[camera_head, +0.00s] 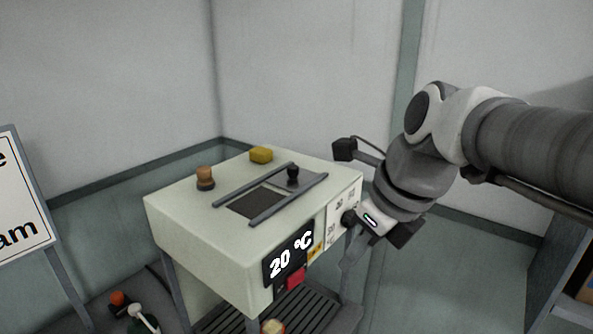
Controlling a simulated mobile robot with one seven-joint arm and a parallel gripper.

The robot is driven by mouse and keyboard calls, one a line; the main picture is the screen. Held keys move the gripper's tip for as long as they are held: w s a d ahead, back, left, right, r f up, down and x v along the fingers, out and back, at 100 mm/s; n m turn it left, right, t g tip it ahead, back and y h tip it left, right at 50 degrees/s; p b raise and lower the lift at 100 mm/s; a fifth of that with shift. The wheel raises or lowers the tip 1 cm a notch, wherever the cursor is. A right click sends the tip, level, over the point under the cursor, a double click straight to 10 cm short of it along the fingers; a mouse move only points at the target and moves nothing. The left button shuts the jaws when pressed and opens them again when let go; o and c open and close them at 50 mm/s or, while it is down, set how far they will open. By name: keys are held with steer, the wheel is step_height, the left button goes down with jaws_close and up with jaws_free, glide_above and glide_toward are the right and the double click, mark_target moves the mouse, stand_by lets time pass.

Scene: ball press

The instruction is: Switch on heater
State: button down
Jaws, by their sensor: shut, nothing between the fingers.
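The press machine (185,222) is a pale box on legs. A black display (291,254) on its front reads 20 °C. A red switch-like part (296,278) sits under the display, beside a yellow label (315,252). A black knob (349,218) is on the white panel (341,205) at the right of the front. My gripper (352,256) is in front of that panel's lower right, close to the knob and right of the red part. It is shut and empty. Its fingers are partly unclear; I cannot tell if it touches the machine.
On top are a dark slot (255,203) between two rails, a brown knob (205,178), a black knob (293,174) and a yellow block (261,155). A dark grille (318,314) lies below. A sign (22,195) stands left; a shelf (560,270) stands right.

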mark_target(295, 279)
steer(key=w+a+f, duration=0.5)
steer(key=f, duration=0.4)
steer(key=shift+w+a+f, duration=0.15)
steer(key=shift+w, duration=0.15)
stand_by(0.5)
